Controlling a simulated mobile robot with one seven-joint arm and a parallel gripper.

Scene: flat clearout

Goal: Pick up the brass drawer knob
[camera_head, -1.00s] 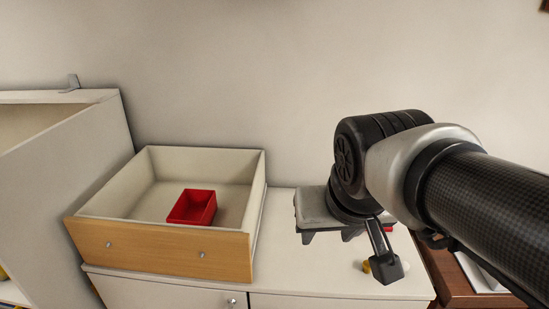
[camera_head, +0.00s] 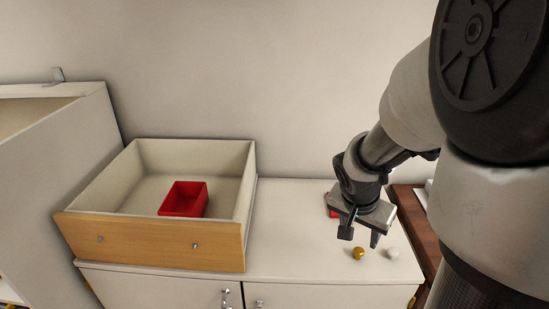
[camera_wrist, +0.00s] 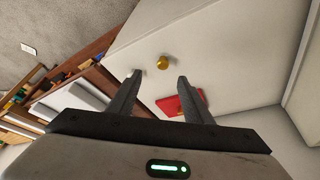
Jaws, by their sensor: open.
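The brass drawer knob (camera_head: 359,253) is a small gold ball on the white cabinet top, near its front right. It also shows in the wrist view (camera_wrist: 163,62), just beyond the fingertips and between their lines. My gripper (camera_head: 360,238) is open and empty, pointing down above and slightly behind the knob in the head view. Its two fingers also show in the wrist view (camera_wrist: 160,78), apart from the knob. Nothing hides the knob in either view.
A white knob (camera_head: 393,253) stands close right of the brass one. A red object (camera_wrist: 182,104) lies near the fingers. A drawer (camera_head: 150,240) holding a red box (camera_head: 184,199) sits on the left of the cabinet top (camera_head: 290,240). A brown wooden surface lies to the right.

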